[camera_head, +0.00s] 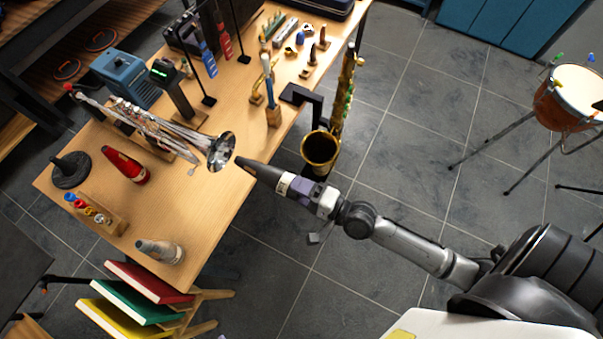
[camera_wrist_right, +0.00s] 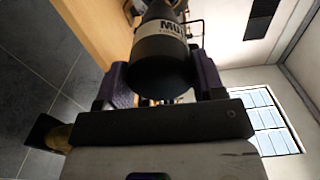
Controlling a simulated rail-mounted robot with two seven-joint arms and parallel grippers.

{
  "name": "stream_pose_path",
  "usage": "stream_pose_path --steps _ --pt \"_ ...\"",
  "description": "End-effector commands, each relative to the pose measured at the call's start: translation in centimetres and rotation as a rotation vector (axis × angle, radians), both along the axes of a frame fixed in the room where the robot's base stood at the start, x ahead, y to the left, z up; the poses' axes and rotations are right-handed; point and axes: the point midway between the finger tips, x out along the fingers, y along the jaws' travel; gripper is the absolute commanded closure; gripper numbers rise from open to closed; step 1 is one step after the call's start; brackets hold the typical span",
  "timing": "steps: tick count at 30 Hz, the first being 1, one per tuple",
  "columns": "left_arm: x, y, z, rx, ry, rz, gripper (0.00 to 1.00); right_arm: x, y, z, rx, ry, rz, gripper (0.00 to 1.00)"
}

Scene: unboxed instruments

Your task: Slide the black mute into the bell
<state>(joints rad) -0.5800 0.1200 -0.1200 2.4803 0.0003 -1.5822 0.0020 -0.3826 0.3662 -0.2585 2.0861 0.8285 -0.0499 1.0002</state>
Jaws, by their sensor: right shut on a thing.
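The silver trumpet lies on the wooden table in the head view, its flared bell (camera_head: 221,151) facing right toward my right gripper. My right gripper (camera_head: 284,185) is shut on the black mute (camera_head: 258,173), which also shows in the right wrist view (camera_wrist_right: 160,62) with a white label band. In the head view the mute's narrow tip points left at the bell's mouth, close to its rim. The tip looks just outside the bell, but I cannot tell the exact gap. In the wrist view the mute hides most of the bell. My left gripper is not in view.
A saxophone (camera_head: 320,150) stands just beyond my right gripper. Bare table lies below the bell.

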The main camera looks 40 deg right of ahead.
Motion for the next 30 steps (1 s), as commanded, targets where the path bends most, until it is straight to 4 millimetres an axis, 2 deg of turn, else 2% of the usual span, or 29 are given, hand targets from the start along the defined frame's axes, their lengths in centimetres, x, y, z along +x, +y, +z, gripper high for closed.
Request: stream_pose_path --steps 30 --pt "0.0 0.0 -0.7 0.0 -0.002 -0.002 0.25 6.2 2.8 0.0 0.002 -0.001 0.0 0.6"
